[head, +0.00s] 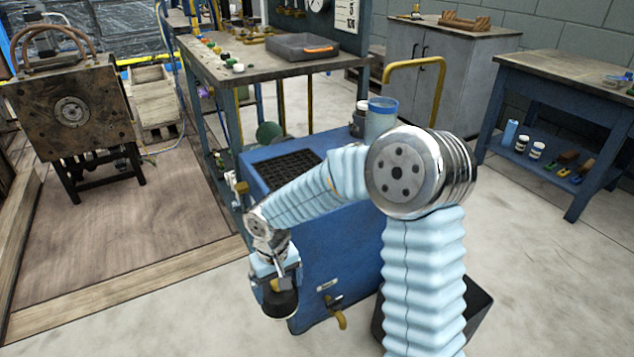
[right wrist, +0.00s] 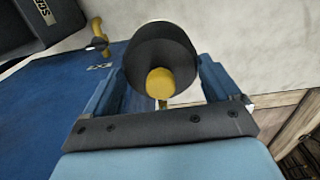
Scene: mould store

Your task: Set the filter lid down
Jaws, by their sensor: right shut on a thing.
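The filter lid (head: 281,303) is a dark round disc hanging under my right gripper (head: 276,277) in the head view. In the right wrist view, the lid (right wrist: 152,50) shows its dark face and yellow knob between the two blue fingers of my right gripper (right wrist: 160,80). The gripper is shut on the lid and holds it in front of the blue cabinet's left side, apparently above the floor. My left gripper is not in view.
A workbench (head: 260,58) with a grey tray (head: 302,46) stands behind. Pale floor (head: 190,325) is clear at left.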

